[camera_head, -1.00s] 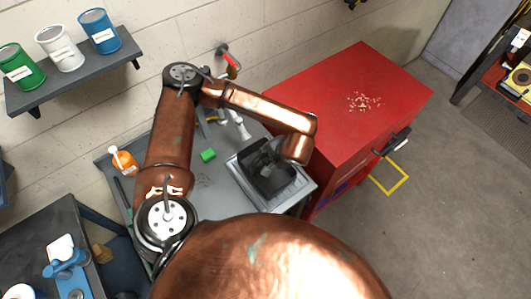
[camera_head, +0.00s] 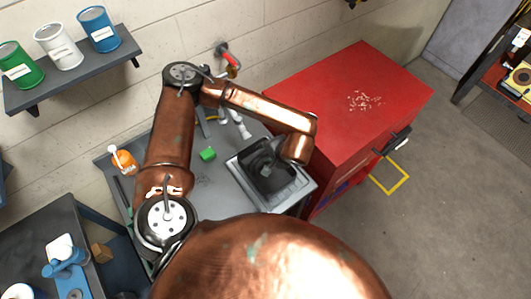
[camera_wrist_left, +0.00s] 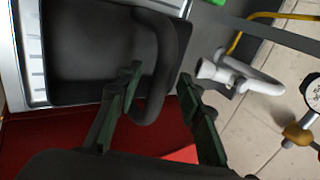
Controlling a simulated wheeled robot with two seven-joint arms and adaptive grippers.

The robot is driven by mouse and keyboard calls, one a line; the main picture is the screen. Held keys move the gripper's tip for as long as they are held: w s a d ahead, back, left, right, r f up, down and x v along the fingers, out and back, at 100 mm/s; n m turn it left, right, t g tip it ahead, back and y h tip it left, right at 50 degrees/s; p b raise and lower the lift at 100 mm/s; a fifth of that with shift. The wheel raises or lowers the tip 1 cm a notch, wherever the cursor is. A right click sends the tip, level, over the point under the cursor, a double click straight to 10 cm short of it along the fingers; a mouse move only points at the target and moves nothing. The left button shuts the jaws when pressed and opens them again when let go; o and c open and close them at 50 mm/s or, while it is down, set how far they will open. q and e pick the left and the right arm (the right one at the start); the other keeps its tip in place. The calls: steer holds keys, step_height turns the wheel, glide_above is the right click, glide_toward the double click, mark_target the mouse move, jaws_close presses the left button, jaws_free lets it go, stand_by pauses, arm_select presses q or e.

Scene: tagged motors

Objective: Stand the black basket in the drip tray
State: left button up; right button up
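The black basket (camera_head: 266,181) sits inside the raised rim of the grey metal drip tray (camera_head: 295,194), beside the red cabinet. In the left wrist view the basket (camera_wrist_left: 85,60) fills the upper left, with the tray's ribbed metal edge (camera_wrist_left: 32,62) beyond it. Its curved black handle (camera_wrist_left: 172,60) reaches between the fingers of my left gripper (camera_wrist_left: 160,90). These fingers stand apart, with a gap beside the handle. In the head view my forearm and wrist partly hide the gripper over the basket. My right gripper is not in view.
The red cabinet (camera_head: 350,100) stands close at the tray's right. A green block (camera_head: 207,153), an orange bottle (camera_head: 123,160) and a white tap-like fitting (camera_wrist_left: 240,72) are near on the grey bench (camera_head: 205,185). A shelf with cans (camera_head: 75,65) hangs at upper left.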

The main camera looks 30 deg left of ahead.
arm_select(q)
steer(key=v, duration=1.2)
steer(key=shift+a, duration=0.1)
